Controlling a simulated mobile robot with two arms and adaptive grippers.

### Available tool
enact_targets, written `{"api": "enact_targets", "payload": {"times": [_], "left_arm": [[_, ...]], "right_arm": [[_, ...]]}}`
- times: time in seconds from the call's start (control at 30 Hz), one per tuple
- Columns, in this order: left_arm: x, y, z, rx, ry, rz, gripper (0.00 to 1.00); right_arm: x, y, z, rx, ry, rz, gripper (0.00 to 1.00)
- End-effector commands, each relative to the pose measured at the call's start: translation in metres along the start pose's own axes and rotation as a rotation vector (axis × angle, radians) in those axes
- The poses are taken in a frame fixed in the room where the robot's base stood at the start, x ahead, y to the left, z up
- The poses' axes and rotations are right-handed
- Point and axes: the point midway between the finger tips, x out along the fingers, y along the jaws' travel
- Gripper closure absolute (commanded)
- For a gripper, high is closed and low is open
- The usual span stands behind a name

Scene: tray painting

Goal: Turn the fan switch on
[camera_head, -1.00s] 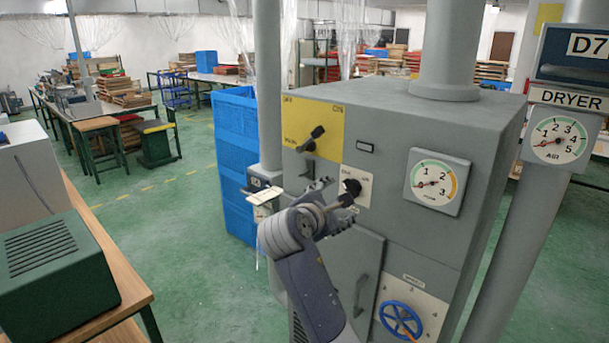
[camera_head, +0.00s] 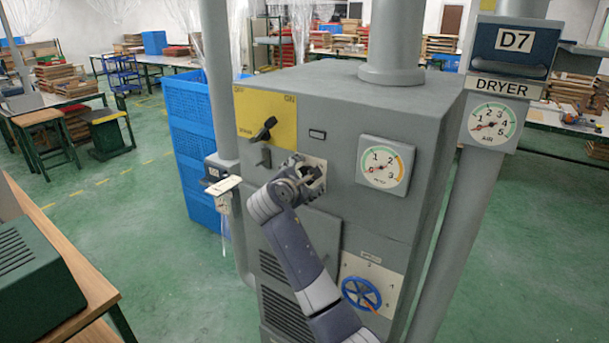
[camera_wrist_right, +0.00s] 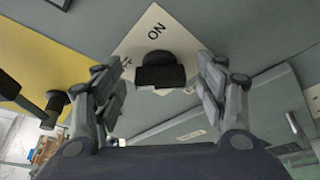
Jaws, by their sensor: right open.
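The fan switch, a black knob (camera_wrist_right: 160,72), sits on a white plate (camera_wrist_right: 153,36) marked ON in the right wrist view. In the head view the plate (camera_head: 318,162) shows on the front of the grey machine, largely hidden by my gripper. My right gripper (camera_head: 308,178) is in front of the plate. In the wrist view its fingers (camera_wrist_right: 164,92) are open, one on each side of the knob. I cannot tell whether they touch it. My left gripper is not in view.
A black lever (camera_head: 263,130) on a yellow plate (camera_head: 283,106) is to the left of the gripper. A gauge (camera_head: 384,167) is to the right, and a blue handwheel (camera_head: 361,293) is below. A grey pipe (camera_head: 217,80) stands left of the machine.

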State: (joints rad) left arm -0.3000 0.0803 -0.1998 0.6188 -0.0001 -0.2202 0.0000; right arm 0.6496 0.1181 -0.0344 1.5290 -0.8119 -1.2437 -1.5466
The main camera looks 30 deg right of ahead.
Motion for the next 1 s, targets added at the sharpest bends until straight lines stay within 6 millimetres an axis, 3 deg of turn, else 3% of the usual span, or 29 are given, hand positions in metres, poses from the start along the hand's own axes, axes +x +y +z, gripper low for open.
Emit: {"api": "enact_targets", "payload": {"times": [0.2,0.4,0.77,1.0], "left_arm": [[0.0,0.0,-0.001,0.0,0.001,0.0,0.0],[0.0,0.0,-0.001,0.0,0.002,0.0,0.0],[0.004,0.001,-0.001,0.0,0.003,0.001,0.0],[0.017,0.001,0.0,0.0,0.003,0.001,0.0]], "right_arm": [[0.0,0.0,0.0,0.0,0.0,0.0,0.36],[0.0,0.0,0.0,0.0,0.0,0.0,0.78],[0.0,-0.002,-0.001,0.03,0.0,0.011,0.78],[0.001,-0.005,-0.003,0.149,0.0,0.061,0.78]]}}
